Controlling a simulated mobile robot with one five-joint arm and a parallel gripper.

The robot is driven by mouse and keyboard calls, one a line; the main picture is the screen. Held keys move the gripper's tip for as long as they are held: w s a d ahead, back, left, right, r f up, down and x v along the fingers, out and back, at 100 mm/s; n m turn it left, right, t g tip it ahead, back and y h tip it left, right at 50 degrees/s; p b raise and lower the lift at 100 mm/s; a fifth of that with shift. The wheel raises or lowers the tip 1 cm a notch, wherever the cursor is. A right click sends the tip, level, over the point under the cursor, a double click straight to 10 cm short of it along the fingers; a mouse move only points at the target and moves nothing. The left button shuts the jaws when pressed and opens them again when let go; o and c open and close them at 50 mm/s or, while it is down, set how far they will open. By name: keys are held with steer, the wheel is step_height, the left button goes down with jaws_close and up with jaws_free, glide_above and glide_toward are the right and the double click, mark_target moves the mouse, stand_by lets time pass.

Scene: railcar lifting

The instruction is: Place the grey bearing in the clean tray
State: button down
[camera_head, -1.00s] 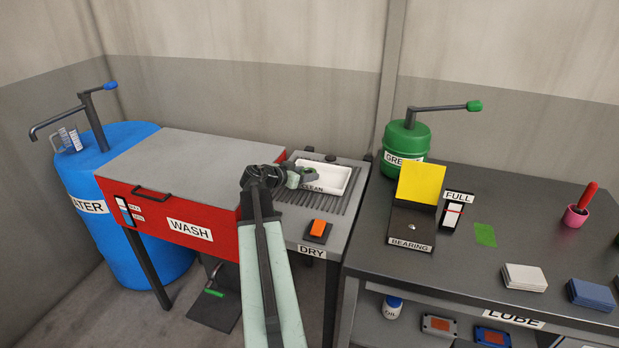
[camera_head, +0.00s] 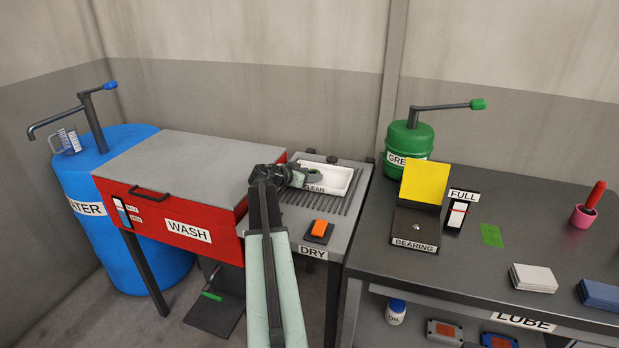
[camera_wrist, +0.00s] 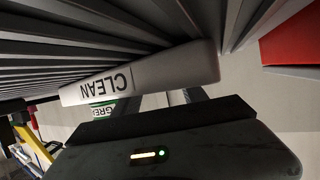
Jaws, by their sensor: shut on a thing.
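The clean tray (camera_head: 346,181) is a white, shallow, rimmed tray labelled CLEAN, on the ribbed drying surface in the head view. My gripper (camera_head: 304,178) reaches over the tray's left part from the front left. It is shut on the grey bearing (camera_head: 313,173), a small ring-like piece partly hidden by the jaws. Whether the bearing touches the tray floor cannot be told. In the wrist view, the picture is upside down and the tray's labelled front wall (camera_wrist: 150,78) lies close ahead, hiding the fingertips and bearing.
The red WASH cabinet (camera_head: 170,218) stands left of the drying surface. An orange switch (camera_head: 319,229) sits at its front by the DRY label. The dark LUBE bench (camera_head: 460,270) with the green grease drum (camera_head: 407,140) stands to the right. Free room remains in the tray's right part.

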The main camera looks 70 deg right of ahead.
steer(key=c, duration=0.6)
jaws_free()
steer(key=shift+f, duration=0.1)
steer(key=shift+a+r+p, duration=0.2)
steer(key=shift+r+p, duration=0.1)
steer(key=shift+r, duration=0.05)
steer(key=p+v, duration=0.4)
steer(key=v, duration=0.6)
steer(key=shift+w+a, duration=0.15)
steer(key=shift+a, duration=0.2)
steer(key=shift+w+a+r, duration=0.1)
steer(key=shift+w+a, duration=0.1)
steer(key=shift+a, duration=0.15)
